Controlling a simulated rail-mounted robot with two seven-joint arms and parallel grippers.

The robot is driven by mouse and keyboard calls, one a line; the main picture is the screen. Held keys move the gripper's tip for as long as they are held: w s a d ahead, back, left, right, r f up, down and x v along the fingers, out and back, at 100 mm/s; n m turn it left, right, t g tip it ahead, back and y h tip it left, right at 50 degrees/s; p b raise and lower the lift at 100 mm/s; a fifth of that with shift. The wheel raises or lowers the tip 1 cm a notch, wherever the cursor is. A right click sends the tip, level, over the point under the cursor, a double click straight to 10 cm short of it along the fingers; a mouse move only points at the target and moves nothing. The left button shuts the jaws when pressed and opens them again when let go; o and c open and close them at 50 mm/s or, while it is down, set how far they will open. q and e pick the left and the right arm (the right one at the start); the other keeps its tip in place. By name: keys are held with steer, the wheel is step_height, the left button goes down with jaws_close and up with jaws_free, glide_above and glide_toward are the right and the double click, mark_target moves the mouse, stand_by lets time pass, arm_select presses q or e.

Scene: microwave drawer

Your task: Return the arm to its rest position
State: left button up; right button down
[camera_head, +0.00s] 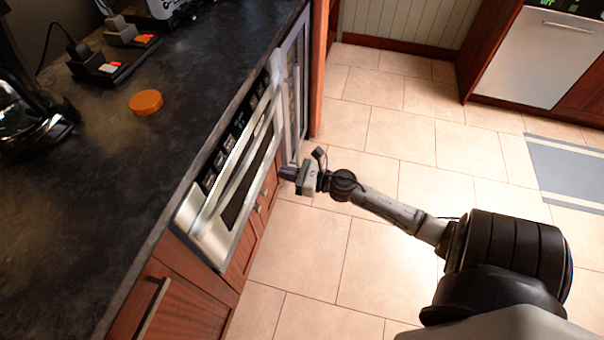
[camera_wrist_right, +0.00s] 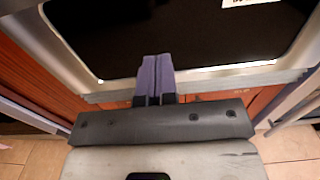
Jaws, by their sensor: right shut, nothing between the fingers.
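My right gripper (camera_head: 286,173) is in front of the built-in microwave drawer (camera_head: 208,232), near its right end, at the end of my outstretched right arm. In the right wrist view its two purple fingers (camera_wrist_right: 154,80) are pressed together with nothing between them. The drawer front, with its dark window (camera_wrist_right: 150,35), fills the upper part of that view. I cannot tell whether the fingertips touch it. The drawer looks closed in the head view. My left gripper is not in view.
A dark countertop (camera_head: 100,190) runs along the left, holding an orange disc (camera_head: 146,102), a coffee maker (camera_head: 30,115) and small devices. Wooden cabinets (camera_head: 180,305) lie below. The tiled floor (camera_head: 400,130) is open, with a striped rug (camera_head: 570,170) at right and a dishwasher (camera_head: 540,55) behind.

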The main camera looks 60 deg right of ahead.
steer(key=v, duration=0.4)
stand_by(0.3)
